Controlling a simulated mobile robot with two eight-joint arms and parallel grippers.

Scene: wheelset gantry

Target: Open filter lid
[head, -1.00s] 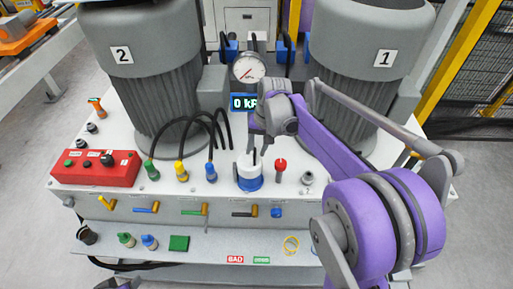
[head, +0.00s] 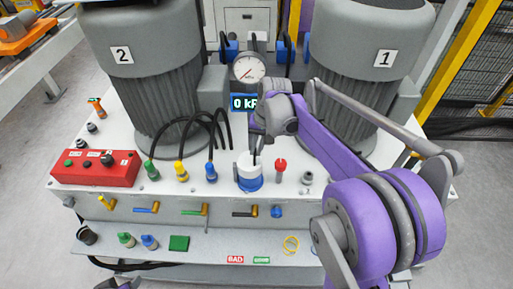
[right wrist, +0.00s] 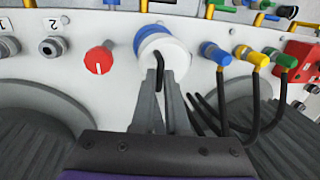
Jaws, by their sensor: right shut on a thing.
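The filter is a round cup with a white lid (head: 244,161) and a blue body (head: 249,184), upright on the white bench top. A thin black bent handle (right wrist: 158,62) stands up from the lid (right wrist: 171,48). My right gripper (head: 256,155) is above the lid, its fingers pointing down. In the right wrist view my right gripper (right wrist: 161,73) is shut on the black handle. The lid sits on the blue body, with no clear gap between them.
A red knob (head: 281,164) stands close right of the filter. Hoses with blue (head: 211,172), yellow (head: 182,171) and green (head: 151,169) plugs stand left. The pressure gauge (head: 249,69) and two large grey motors (head: 371,85) rise behind. Valve levers (head: 243,212) line the front.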

